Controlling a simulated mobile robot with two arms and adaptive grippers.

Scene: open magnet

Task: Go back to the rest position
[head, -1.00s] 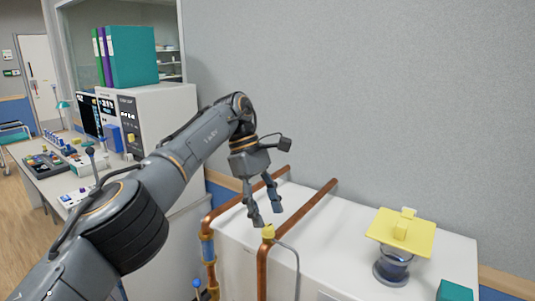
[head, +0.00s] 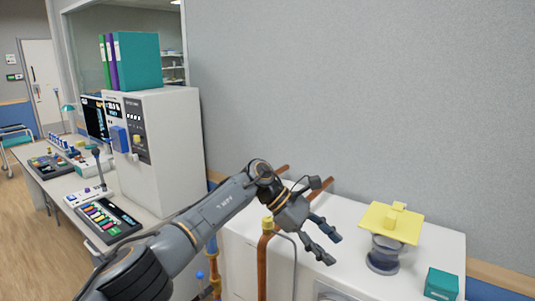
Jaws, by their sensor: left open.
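My left gripper (head: 327,242) is open and empty. Its fingers point down and to the right over the white cabinet (head: 449,247). It is to the right of the copper pipe (head: 263,262) with the yellow cap (head: 267,224), and to the left of the dark round vessel (head: 383,258) under a yellow square plate (head: 390,223). A clear gap shows between the fingers and that vessel. My right gripper is not in view.
A teal box (head: 441,284) sits on the cabinet's right part. The wall behind is bare.

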